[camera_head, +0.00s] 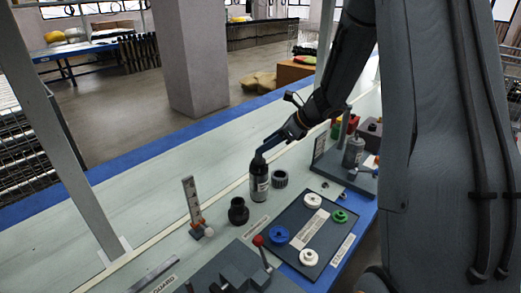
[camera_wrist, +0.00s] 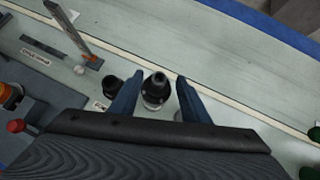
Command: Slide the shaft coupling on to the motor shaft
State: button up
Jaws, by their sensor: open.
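My gripper (camera_head: 264,149) is open above a tall dark bottle-like piece (camera_head: 260,182) with a narrow black top and a pale band. In the wrist view, my gripper (camera_wrist: 159,76) has its two blue fingers apart, one on each side of this piece (camera_wrist: 155,88); contact is not clear. A short black stepped piece (camera_head: 238,212) stands to its left and also shows in the wrist view (camera_wrist: 112,86). A short dark ribbed ring (camera_head: 280,179) stands to its right. I cannot tell for sure which piece is the shaft coupling, nor make out the motor shaft.
A dark tray (camera_head: 268,246) holds white, blue and green round parts. A dark fixture with a red-knobbed lever (camera_head: 259,241) stands in front. An upright marked post (camera_head: 192,203) stands at the left. A grey cylinder (camera_head: 354,151) stands at the right. The back of the bench is clear.

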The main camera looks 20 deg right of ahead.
jog(key=shift+v, duration=1.5)
jog(key=s+d+m+h, duration=0.2)
jog(key=s+m+h, duration=0.25)
jog(key=m, duration=1.15)
jog(key=s+d+m+h, duration=0.1)
jog(key=s+m+h, duration=0.4)
jog(key=m, duration=1.1)
jog(key=s+a+m+g+y, duration=0.1)
jog(key=s+a+m+g, duration=0.1)
jog(key=s+m, duration=0.5)
jog(key=s+a+f+m+g+y, duration=0.1)
jog(key=s+a+m+g, duration=0.2)
jog(key=s, duration=1)
jog(key=a+m, duration=0.2)
jog(key=m, duration=0.2)
jog(key=shift+a+f+m+g, duration=0.3)
